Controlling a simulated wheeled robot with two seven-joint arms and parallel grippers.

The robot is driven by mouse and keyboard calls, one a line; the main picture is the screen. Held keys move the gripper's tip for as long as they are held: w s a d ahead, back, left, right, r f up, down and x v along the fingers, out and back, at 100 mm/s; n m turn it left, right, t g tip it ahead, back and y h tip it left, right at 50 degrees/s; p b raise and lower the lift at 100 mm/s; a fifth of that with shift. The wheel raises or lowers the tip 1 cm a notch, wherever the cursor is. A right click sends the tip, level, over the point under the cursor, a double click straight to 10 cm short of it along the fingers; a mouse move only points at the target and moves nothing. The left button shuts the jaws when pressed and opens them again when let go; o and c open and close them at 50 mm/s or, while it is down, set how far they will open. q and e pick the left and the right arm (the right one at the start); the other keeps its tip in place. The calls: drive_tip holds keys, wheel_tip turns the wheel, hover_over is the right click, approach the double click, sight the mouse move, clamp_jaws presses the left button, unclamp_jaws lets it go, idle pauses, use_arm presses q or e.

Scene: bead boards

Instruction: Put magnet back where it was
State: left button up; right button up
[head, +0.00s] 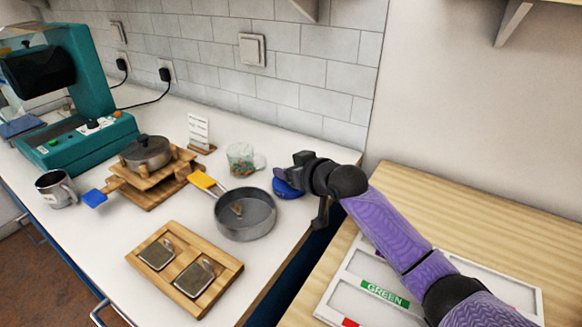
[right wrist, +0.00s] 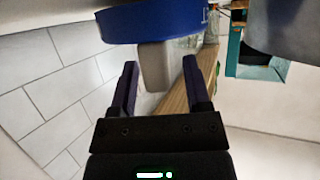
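A round blue object with a light mark on its side, which looks like the magnet (head: 285,189), is at the right end of the white counter, beside my right gripper (head: 305,170). In the right wrist view the blue body (right wrist: 150,23) fills the top, with a grey block-shaped grip (right wrist: 153,66) sticking out of it. My right gripper (right wrist: 162,80) is open. The end of the grey grip lies between its fingertips in the picture, with gaps on both sides. I cannot tell how the magnet is supported. My left gripper is not in view.
A glass of colored beads (head: 240,158) stands beside the magnet. A grey pan (head: 245,225) and a wooden board (head: 185,282) with two metal plates are nearer. A white sorting tray (head: 365,270) with a GREEN label lies on the wooden table. A dark gap separates counter and table.

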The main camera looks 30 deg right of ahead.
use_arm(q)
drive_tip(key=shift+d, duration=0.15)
use_arm(e)
drive_tip(key=shift+f, duration=0.25)
drive_tip(key=shift+r, duration=0.35)
drive_tip(key=s+r+p, duration=0.2)
drive_tip(key=shift+s+d+r, duration=0.1)
drive_tip(key=shift+s+d, duration=0.05)
drive_tip(key=shift+s, duration=0.2)
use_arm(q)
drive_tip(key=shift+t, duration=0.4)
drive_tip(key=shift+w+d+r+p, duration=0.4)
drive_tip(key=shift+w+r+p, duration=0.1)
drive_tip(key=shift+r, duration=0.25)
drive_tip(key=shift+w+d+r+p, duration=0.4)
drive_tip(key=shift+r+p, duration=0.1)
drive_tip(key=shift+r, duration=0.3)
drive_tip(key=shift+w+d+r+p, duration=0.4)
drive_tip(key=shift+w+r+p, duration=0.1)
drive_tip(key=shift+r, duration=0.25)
use_arm(e)
drive_tip(key=v, duration=0.8)
drive_tip(key=shift+s, duration=0.45)
